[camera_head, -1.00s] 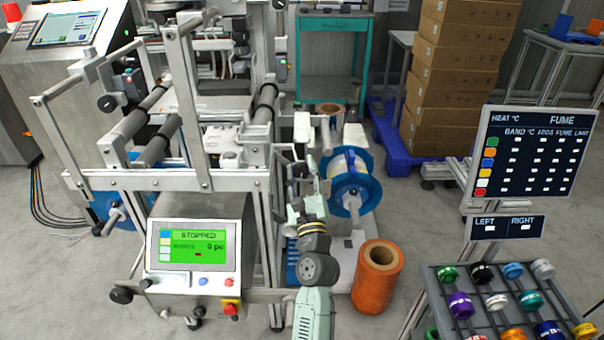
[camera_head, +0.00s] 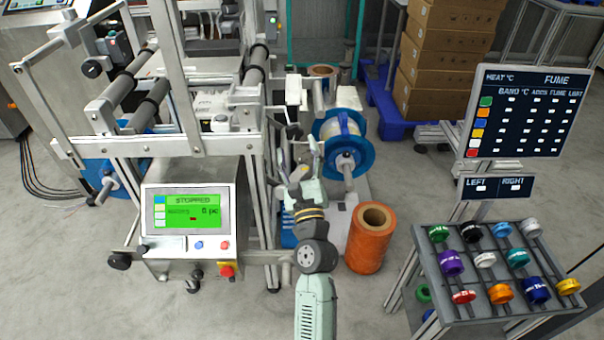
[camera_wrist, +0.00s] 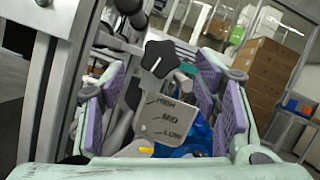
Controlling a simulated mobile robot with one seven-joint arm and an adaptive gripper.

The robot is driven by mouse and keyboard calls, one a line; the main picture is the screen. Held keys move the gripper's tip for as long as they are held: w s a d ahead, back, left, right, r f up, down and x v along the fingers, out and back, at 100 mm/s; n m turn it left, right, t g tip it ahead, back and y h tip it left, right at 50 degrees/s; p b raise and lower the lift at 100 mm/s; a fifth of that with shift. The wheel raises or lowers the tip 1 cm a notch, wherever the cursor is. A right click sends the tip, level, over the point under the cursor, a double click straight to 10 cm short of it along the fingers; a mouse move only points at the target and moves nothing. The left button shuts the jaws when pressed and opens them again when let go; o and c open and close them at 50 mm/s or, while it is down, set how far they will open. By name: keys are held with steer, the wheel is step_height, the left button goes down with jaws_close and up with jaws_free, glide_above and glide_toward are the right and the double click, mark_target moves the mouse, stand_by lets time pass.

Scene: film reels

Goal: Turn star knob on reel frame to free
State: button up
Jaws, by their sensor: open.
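A black star knob (camera_wrist: 160,57) is in the upper middle of the wrist view. A yellow mark (camera_wrist: 147,150) shows at the plate's lower edge. My gripper (camera_wrist: 164,82) is open and empty, its purple pads left and right of the knob and plate in this view; no contact shows. In the head view my gripper (camera_head: 308,160) is beside the frame's right post, left of the blue-flanged reel (camera_head: 362,152). I cannot clearly make out the knob there.
The machine's metal posts (camera_head: 257,165) stand close left of my gripper. An orange roll (camera_head: 368,250) stands on the floor at right of my arm. A rack of coloured reels (camera_head: 440,290) and a sign board (camera_head: 530,82) are farther right. Grey floor lies between them.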

steer(key=v, duration=0.6)
steer(key=shift+s, duration=0.35)
